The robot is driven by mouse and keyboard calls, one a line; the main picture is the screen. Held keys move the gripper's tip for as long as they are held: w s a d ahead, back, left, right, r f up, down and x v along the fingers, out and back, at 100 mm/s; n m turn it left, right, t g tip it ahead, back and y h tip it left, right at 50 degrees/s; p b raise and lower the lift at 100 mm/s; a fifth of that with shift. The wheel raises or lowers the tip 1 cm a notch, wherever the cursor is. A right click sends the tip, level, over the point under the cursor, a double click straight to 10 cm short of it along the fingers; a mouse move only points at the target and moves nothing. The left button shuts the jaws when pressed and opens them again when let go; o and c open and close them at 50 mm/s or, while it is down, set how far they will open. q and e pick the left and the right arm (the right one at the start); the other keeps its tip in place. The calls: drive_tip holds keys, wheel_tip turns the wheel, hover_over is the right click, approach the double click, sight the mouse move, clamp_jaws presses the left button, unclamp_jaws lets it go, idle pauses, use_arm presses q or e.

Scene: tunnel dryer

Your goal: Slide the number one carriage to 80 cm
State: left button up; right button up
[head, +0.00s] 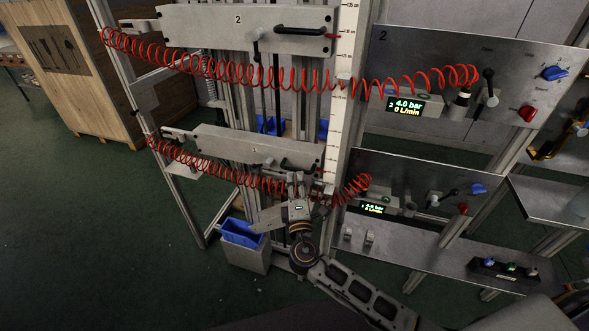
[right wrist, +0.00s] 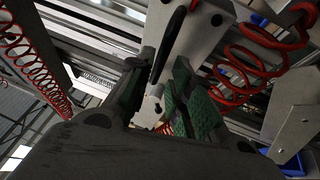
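The number one carriage (head: 230,146) is the lower grey plate on the vertical rails, with a small "1" and a black bar handle. My right gripper (head: 298,188) is just below its right part. In the right wrist view, the fingers with green pads (right wrist: 160,78) stand apart. The black handle (right wrist: 168,45) shows between and beyond the fingertips; I cannot tell if they touch it. The white scale (head: 345,85) runs vertically right of the carriages; its figures by the lower carriage are too small to read surely. My left gripper is not in view.
The number two carriage (head: 215,25) is above on the same rails. Red coiled hoses (head: 225,68) cross in front of the rails to the panels. The right panels (head: 450,80) carry displays, levers and knobs. A blue bin (head: 241,233) stands below. The floor at left is clear.

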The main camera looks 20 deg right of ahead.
sight(294, 170)
drive_tip(key=shift+x, duration=2.7)
drive_tip(key=shift+c, duration=0.5)
clamp_jaws()
